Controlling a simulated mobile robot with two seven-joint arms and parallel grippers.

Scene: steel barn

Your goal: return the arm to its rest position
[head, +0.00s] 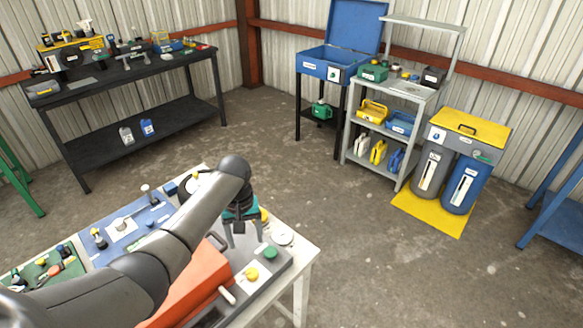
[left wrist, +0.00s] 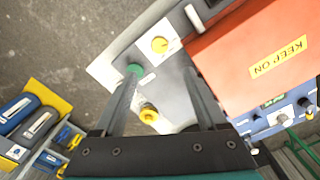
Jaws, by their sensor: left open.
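My left arm reaches in from the lower left of the head view over a white table (head: 306,262). My left gripper (head: 243,240) points down above the grey panel of an orange machine (head: 190,287). In the left wrist view the fingers of the left gripper (left wrist: 165,85) are spread apart with nothing held between them. A green knob (head: 270,252) and a yellow knob (head: 252,274) sit on the panel. The green knob (left wrist: 134,70) shows near one fingertip in the wrist view; I cannot tell if they touch. My right gripper is in neither view.
A blue board (head: 125,228) and a green board (head: 45,274) with small parts lie left of the machine. A black workbench (head: 140,70), a grey shelf (head: 400,100) and a yellow-topped bin unit (head: 465,135) stand farther back. The concrete floor between is clear.

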